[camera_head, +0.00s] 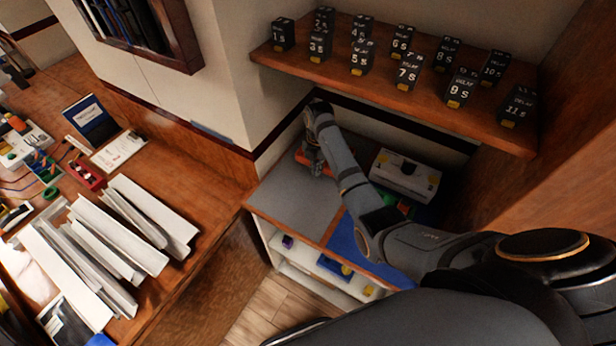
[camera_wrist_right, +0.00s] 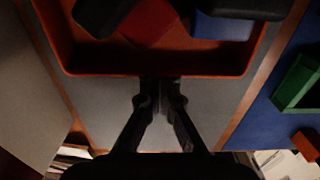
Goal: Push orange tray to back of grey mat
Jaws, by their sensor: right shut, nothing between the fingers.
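The orange tray (camera_wrist_right: 205,70) fills the top of the right wrist view, with dark, red and blue pieces in it. It lies on the grey mat (camera_wrist_right: 100,105). My right gripper (camera_wrist_right: 160,84) is shut and empty, its fingertips at the middle of the tray's near wall; they look to be touching it or very close. In the head view the tray (camera_head: 301,157) is mostly hidden behind my right gripper (camera_head: 315,168), and the grey mat (camera_head: 290,200) shows bare in front. My left gripper is not in view.
A blue mat (camera_head: 343,240) lies right of the grey one, with a green tray (camera_wrist_right: 298,82) on it. A white box (camera_head: 405,175) stands at the back right. A shelf (camera_head: 400,95) of numbered black relays hangs above. A wall stands behind the mat.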

